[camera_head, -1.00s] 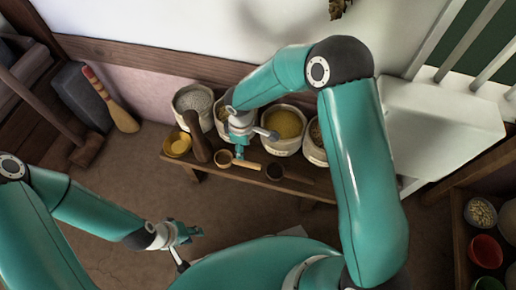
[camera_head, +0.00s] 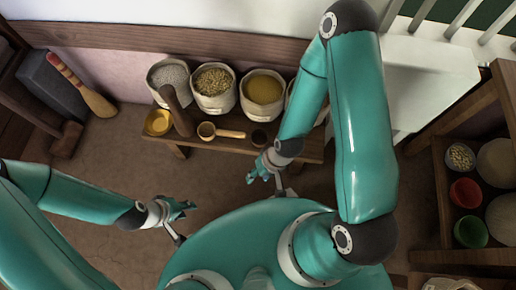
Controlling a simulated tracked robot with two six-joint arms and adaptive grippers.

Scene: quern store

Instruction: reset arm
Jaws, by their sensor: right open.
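My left gripper (camera_head: 184,224) is over bare floor at the lower left, its two fingers spread and nothing between them. My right gripper (camera_head: 268,186) is open and empty, in front of the low wooden bench (camera_head: 225,146). Its forearm comes down across the right part of the bench and partly hides a sack there. A wooden scoop (camera_head: 222,132) lies on the bench, apart from the gripper.
Sacks of pale meal (camera_head: 168,75), grain (camera_head: 213,80) and yellow meal (camera_head: 263,88) stand on the bench, with a yellow bowl (camera_head: 158,122) and a small dark cup (camera_head: 259,137). A shelf (camera_head: 442,195) with bowls stands at right. A brush (camera_head: 95,98) leans at left.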

